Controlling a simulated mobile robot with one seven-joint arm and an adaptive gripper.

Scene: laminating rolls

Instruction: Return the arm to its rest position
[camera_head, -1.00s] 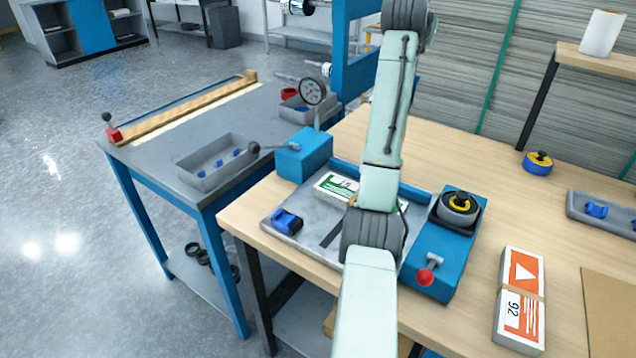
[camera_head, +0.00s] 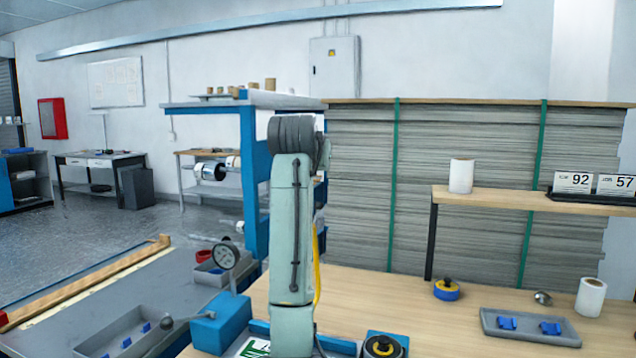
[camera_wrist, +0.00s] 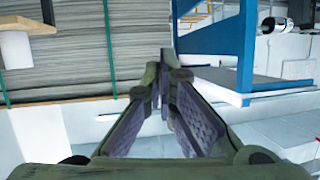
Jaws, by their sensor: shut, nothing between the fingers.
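My arm (camera_head: 292,235) stands upright in the head view, pale green with a dark grey joint at its top. My gripper is hidden in that view. In the wrist view my gripper (camera_wrist: 164,85) is shut with nothing between its fingers, and the ridged finger pads meet near the middle. The fingers are clear of any object. Behind them the grey stack of sheets with green straps (camera_wrist: 75,50) and the blue frame (camera_wrist: 222,45) appear.
The wooden bench (camera_head: 465,325) holds a blue-yellow roll (camera_head: 447,290), a grey tray (camera_head: 548,338) and a white roll (camera_head: 591,297). A raised shelf (camera_head: 505,197) stands behind. A blue rack (camera_head: 255,180) is just behind my arm. A grey table with a dial gauge (camera_head: 224,256) is at left.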

